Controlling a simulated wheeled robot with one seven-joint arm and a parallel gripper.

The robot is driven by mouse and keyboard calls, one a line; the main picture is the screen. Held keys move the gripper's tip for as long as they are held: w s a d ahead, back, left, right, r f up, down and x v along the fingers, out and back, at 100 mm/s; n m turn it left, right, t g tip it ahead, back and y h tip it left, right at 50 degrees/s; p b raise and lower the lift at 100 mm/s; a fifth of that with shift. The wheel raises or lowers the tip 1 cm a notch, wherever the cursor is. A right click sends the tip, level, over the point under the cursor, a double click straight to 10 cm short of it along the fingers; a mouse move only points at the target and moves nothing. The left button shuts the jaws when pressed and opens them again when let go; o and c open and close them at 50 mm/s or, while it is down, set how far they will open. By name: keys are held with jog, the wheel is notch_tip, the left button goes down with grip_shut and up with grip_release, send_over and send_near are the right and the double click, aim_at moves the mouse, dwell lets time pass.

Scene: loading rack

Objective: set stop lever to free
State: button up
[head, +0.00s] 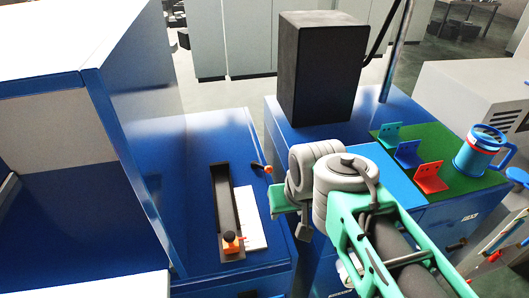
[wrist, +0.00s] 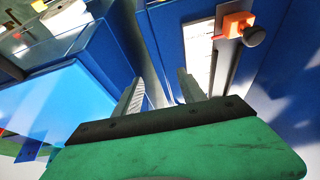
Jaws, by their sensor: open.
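A small dark lever with an orange end (head: 262,168) sits on the blue cabinet top, beside the far end of a dark channel (head: 226,200). I cannot tell for sure that it is the stop lever. An orange block with a dark knob (head: 232,242) sits at the channel's near end; it also shows at the top of the wrist view (wrist: 236,26). My gripper (wrist: 160,76) is open and empty, its two grey fingers apart over the gap between blue cabinets. In the head view its fingers are hidden; only green and grey arm parts show. The lever is not clearly visible in the wrist view.
A white scale strip (head: 250,217) lies beside the channel. A tall blue-edged cabinet (head: 140,110) stands to the left. A black box (head: 320,68), a green mat (head: 455,180) with coloured brackets and a blue mug (head: 478,150) stand on the right cabinet.

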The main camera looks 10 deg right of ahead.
jog(key=shift+o, duration=0.5)
jog(key=w+a+r+m+g+y, duration=0.1)
jog(key=w+a+r, duration=0.2)
jog(key=w, duration=0.7)
jog(key=shift+r+m+g, duration=0.3)
jog(key=shift+r+m, duration=0.1)
jog(key=shift+r, duration=0.2)
jog(key=m+g, duration=0.2)
send_near(262, 167)
jog(key=shift+s+d+y+b, duration=0.4)
jog(key=shift+s+d, duration=0.4)
jog(key=shift+s, duration=0.05)
jog(key=f+b, duration=0.1)
jog(key=f, duration=0.1)
jog(key=f+b, duration=0.1)
jog(key=f, duration=0.2)
jog(key=w+a+f+b, duration=0.1)
jog(key=f, duration=0.2)
jog(key=shift+a, duration=0.1)
jog(key=shift+r, duration=0.1)
grip_shut()
jog(key=shift+r, duration=0.1)
